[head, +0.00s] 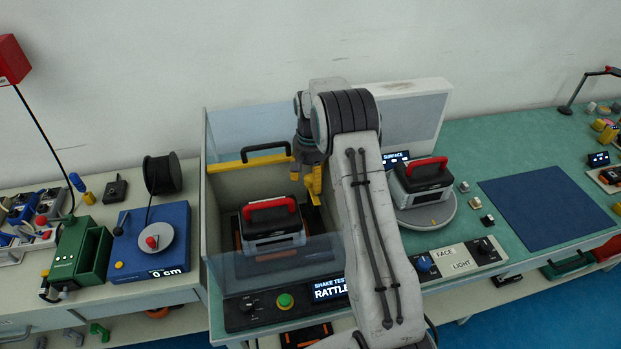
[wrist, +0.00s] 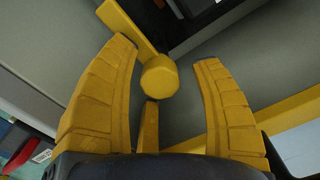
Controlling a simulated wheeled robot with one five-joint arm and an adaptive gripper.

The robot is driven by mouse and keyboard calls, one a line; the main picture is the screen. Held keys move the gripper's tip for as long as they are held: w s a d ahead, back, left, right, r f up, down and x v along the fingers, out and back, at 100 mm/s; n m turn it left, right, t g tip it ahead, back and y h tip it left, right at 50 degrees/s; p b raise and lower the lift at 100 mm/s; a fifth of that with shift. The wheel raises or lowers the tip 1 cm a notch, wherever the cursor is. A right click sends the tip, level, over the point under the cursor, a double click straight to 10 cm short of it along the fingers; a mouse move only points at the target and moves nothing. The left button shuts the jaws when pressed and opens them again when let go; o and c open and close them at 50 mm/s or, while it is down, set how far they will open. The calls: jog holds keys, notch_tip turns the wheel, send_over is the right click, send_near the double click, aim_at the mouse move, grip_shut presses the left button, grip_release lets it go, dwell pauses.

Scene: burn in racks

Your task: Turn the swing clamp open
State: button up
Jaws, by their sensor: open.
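The swing clamp shows in the wrist view as a yellow arm ending in a rounded yellow knob (wrist: 160,76). There I cannot tell the clamp from my yellow fingers. A grey device with a red handle (head: 271,224) sits in the box, left of my gripper.
The box has a clear front panel and a yellow bar with a black handle (head: 250,161). A second red-handled device (head: 421,181) stands on a round turntable at right. A blue mat (head: 545,208) lies bare farther right. A cable reel (head: 162,174) stands left.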

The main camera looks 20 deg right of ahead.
aim_at(310, 178)
notch_tip(310, 178, up, 12)
dwell(0.6)
dwell(0.5)
